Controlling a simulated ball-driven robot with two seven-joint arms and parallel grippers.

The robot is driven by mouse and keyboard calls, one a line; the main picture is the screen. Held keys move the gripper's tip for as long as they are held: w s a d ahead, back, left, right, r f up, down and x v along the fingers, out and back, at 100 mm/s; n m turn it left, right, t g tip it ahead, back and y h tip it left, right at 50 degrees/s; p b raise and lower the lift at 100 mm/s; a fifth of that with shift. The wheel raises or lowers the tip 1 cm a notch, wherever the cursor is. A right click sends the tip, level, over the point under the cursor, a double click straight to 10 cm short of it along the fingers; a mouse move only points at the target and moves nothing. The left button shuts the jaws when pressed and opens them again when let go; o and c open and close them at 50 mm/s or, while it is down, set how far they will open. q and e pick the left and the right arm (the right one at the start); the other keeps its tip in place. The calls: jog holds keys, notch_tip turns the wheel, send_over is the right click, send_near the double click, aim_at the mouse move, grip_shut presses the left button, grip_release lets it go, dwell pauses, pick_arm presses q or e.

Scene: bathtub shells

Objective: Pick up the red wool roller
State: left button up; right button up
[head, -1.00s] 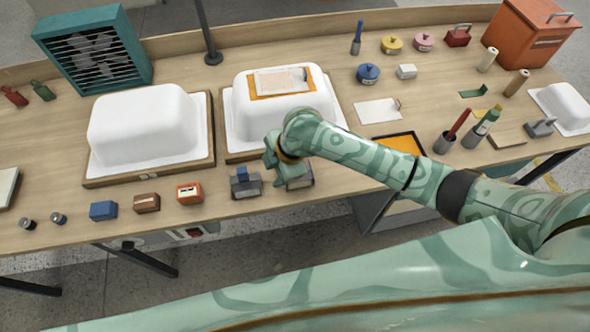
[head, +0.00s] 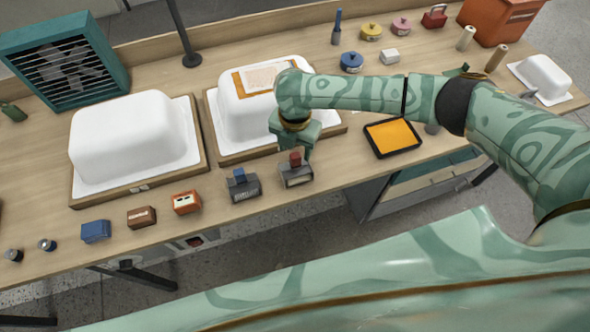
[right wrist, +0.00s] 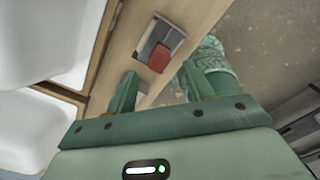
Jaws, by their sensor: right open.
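The red wool roller (head: 295,159) sits in a grey holder (head: 297,176) near the front edge of the workbench. It also shows as a red block in its holder in the right wrist view (right wrist: 159,57). My right gripper (head: 301,147) is open and empty, pointing down just above and behind the roller in the head view. In the right wrist view, its two green fingers (right wrist: 160,80) stand apart, with the red roller beyond them, between their lines. Contact is not visible. My left gripper is in neither view.
A blue roller in a similar holder (head: 242,184) stands close on the left. A white tub shell (head: 250,115) on a wooden board is behind my right gripper. A black tray with an orange inside (head: 393,137) lies to the right. Bare bench separates the tray and red roller.

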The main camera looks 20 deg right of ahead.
aim_at(295, 155)
notch_tip(295, 155, down, 6)
jog(key=shift+w+r+b, duration=0.1)
jog(key=shift+r+b, duration=0.1)
jog(key=shift+b, duration=0.65)
grip_shut()
